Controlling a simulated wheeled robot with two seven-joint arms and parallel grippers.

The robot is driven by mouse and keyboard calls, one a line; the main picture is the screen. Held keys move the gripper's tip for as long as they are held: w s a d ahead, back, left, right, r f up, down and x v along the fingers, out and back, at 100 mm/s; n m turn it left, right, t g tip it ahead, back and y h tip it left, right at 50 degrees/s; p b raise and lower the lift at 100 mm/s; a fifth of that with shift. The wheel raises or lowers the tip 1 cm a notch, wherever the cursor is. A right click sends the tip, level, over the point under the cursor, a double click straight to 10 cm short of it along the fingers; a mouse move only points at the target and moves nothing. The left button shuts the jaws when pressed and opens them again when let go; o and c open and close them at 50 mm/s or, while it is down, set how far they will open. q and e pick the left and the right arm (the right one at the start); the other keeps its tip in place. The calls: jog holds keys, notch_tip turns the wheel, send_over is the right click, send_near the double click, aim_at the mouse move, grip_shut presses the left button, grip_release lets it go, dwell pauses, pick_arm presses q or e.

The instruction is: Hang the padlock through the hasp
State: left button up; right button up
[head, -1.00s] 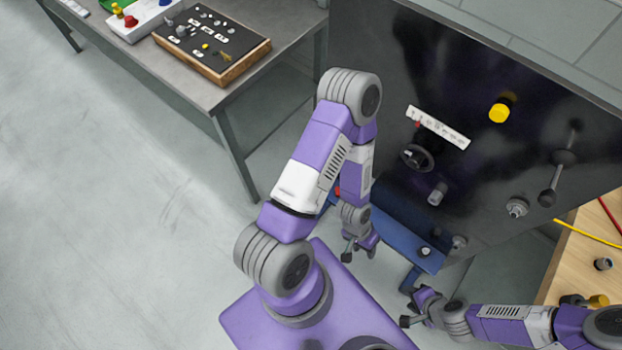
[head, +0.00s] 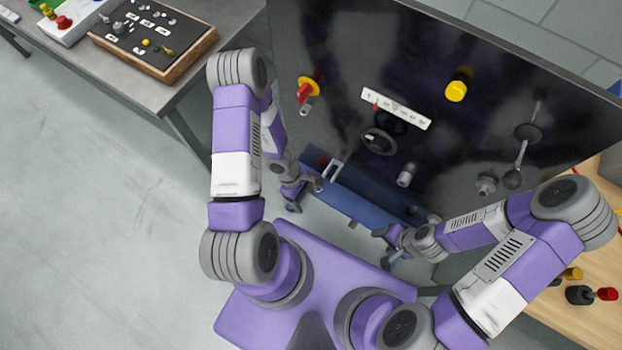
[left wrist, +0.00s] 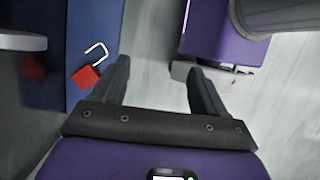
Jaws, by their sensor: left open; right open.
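A padlock with a red body (left wrist: 86,77) and a pale U-shaped shackle lies at the inner edge of a blue shelf in the left wrist view, beside my left finger and outside the jaw gap. My left gripper (head: 306,197) is open and empty at the shelf's left end; its jaws also show in the left wrist view (left wrist: 158,66). A grey U-shaped loop (head: 333,170) shows beside it in the head view; I cannot tell whether it is the shackle. A red-and-yellow switch with a grey tab (head: 306,104), possibly the hasp, is on the panel. My right gripper (head: 381,248) is open and empty before the shelf.
The black panel (head: 440,140) carries a labelled white strip (head: 397,108), a dark handwheel (head: 378,141), a yellow knob (head: 456,91) and a lever (head: 518,160). The blue shelf (head: 355,203) runs below it. Grey bench at upper left, wooden bench at right. Floor at left is clear.

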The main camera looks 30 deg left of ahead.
pick_arm(q)
jog(key=w+a+f+n+t, duration=0.1)
jog(key=w+a+n, duration=0.1)
jog(key=w+a+n+t, duration=0.1)
jog(key=w+a+n, duration=0.2)
jog(key=w+a+f+n+t, duration=0.1)
jog(key=w+a+n+t, duration=0.1)
jog(key=n, duration=0.1)
jog(key=shift+w+a+f+y+b, duration=0.15)
jog(key=shift+w+f+y+b, duration=0.15)
jog(key=shift+w+b, duration=0.1)
jog(key=shift+f, duration=0.35)
jog(key=b+x, duration=0.1)
jog(key=x, duration=0.2)
jog(key=b+x, duration=0.2)
jog(key=x, duration=0.1)
jog(key=shift+w+d+f, duration=0.2)
jog(key=shift+w+d, duration=0.05)
jog(key=shift+d, duration=0.1)
jog(key=c, duration=1.2)
jog(key=shift+r, duration=0.1)
jog(key=shift+c, duration=0.2)
